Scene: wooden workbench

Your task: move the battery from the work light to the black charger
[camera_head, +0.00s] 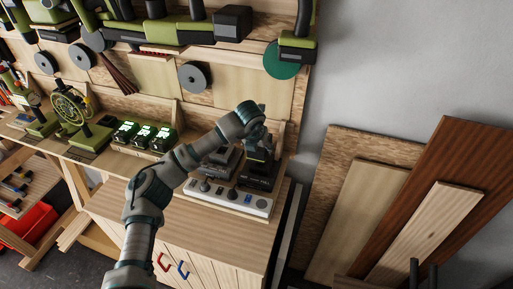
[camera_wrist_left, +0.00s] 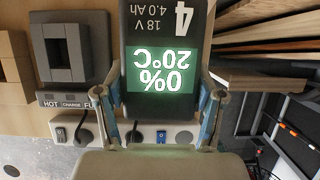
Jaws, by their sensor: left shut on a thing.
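My left gripper (camera_head: 262,148) is shut on a battery, high over the right end of the bench. In the left wrist view the gripper (camera_wrist_left: 158,93) has one finger on each side of the battery (camera_wrist_left: 160,25). Its lit green screen reads 0% and 20°C, upside down, with 18 V 4.0 Ah above. A dark charger (camera_wrist_left: 72,52) with an empty slot and HOT, CHARGE labels is left of the battery. In the head view a black charger-like base (camera_head: 258,181) lies below the gripper, partly covered. I cannot tell whether the battery touches it. I cannot identify the work light.
A white power strip (camera_head: 232,199) with plugs and cables runs along the chargers' front. Several batteries with green screens (camera_head: 143,136) stand left of my arm. Green tools hang above on the wall. The bench top (camera_head: 215,228) in front of the strip is clear. Boards (camera_head: 425,225) lean at right.

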